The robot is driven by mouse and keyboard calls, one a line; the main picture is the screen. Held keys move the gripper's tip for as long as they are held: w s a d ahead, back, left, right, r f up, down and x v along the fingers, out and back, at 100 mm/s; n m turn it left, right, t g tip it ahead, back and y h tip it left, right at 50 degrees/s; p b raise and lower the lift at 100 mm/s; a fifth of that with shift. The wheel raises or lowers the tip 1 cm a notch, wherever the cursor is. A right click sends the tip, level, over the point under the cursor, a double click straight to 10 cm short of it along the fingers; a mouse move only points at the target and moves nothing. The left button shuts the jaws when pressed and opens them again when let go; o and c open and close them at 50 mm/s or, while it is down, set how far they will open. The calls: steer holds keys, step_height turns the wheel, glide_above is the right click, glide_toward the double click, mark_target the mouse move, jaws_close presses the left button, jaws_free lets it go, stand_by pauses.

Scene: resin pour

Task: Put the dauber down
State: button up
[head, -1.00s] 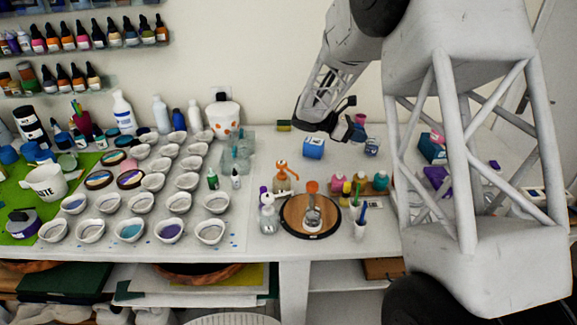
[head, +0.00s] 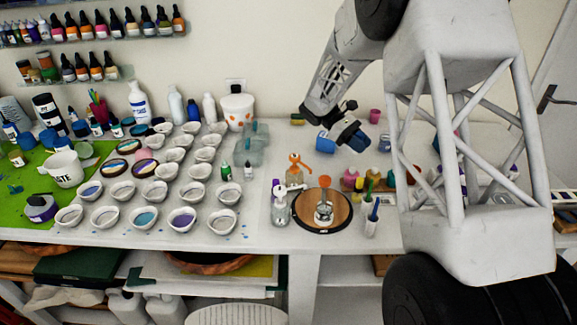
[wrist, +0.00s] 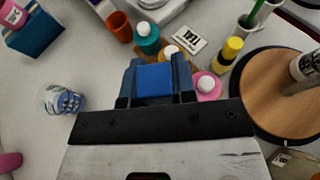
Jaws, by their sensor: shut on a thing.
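My gripper (head: 354,138) hangs over the back middle of the table in the head view, its tip pointing down and to the right. In the wrist view my gripper (wrist: 154,76) is shut on a plain blue, block-like piece, which I take to be the dauber (wrist: 153,81).
A clear glass (wrist: 60,100), a pink bottle (wrist: 206,86), a teal bottle (wrist: 147,38) and a round wooden board (wrist: 285,110) are close by. A pink cup (head: 375,115) is behind. Bare tabletop lies between them.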

steer(key=s+a+f+m+g+y, duration=0.2)
steer(key=a+m+g+y, duration=0.2)
steer(key=a+m+y, duration=0.2)
steer(key=shift+s+f+m, duration=0.15)
steer(key=shift+f+m, duration=0.05)
steer(key=shift+m, duration=0.1)
steer(key=a+m+y, duration=0.3)
steer(key=m+y, duration=0.1)
steer(key=a+m+y, duration=0.4)
steer(key=y, duration=0.1)
steer(key=shift+a+r+y, duration=0.15)
steer(key=shift+y, duration=0.15)
steer(key=w+a+r+m+t+y, duration=0.8)
steer(key=a+m+t+y, duration=0.15)
steer(key=m+t, duration=0.35)
steer(key=shift+m+g+h, duration=0.3)
steer(key=shift+m+h, duration=0.1)
steer(key=shift+h, duration=0.05)
steer(key=shift+s+a+f, duration=0.1)
steer(key=shift+s+f, duration=0.05)
steer(key=shift+f, duration=2.25)
steer(key=shift+f, duration=0.15)
steer(key=shift+f, duration=3)
steer(key=shift+f, duration=1.85)
